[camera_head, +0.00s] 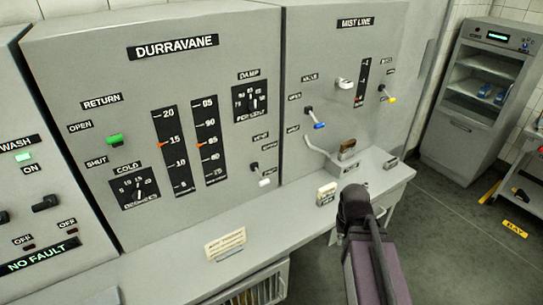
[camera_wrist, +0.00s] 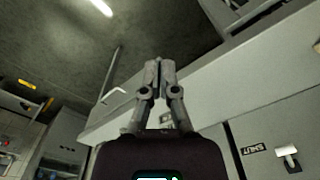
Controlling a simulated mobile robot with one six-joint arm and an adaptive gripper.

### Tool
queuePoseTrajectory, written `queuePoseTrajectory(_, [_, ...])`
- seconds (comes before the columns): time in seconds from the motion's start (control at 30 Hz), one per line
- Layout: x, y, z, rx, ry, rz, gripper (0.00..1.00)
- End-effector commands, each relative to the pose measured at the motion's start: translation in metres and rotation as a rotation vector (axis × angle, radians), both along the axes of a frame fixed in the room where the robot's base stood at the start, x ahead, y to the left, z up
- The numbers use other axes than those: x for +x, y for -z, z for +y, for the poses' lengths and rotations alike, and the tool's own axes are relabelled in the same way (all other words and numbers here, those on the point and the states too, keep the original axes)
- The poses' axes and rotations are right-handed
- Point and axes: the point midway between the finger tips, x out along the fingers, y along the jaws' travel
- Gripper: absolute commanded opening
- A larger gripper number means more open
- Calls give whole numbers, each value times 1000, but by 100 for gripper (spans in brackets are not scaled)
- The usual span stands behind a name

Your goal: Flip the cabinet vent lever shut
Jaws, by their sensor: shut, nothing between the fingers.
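A small lever with a white tip (camera_head: 265,183) is at the lower right of the DURRAVANE cabinet front (camera_head: 190,60), its tip down. The MIST LINE front has a blue-tipped lever (camera_head: 318,125) and a yellow-tipped lever (camera_head: 388,98). My gripper (camera_wrist: 155,75) is shut and empty in the wrist view, apart from any lever. In the head view, the dark end of my arm is right of the white-tipped lever, before the ledge; the fingertips are not clear there. A pale lever (camera_wrist: 289,155) shows at lower right in the wrist view.
A ledge (camera_head: 285,225) runs below the panels, bearing a pale block (camera_head: 327,192), a brown-topped block (camera_head: 347,150) and a card (camera_head: 225,244).

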Motion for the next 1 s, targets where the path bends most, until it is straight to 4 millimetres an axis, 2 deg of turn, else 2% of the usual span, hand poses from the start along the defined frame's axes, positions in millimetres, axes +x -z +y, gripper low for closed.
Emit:
queuePoseTrajectory(0.17, [30,-24,22,25,96,-42,0])
queuePoseTrajectory(0.27, [52,-42,41,52,185,-76,0])
queuePoseTrajectory(0.5, [111,-89,105,159,442,-154,0])
queuePoseTrajectory(0.7, [153,-128,162,271,657,-188,0])
queuePoseTrajectory(0.9, [177,-152,205,361,813,-191,0])
queuePoseTrajectory(1.0, [182,-157,215,386,855,-191,0])
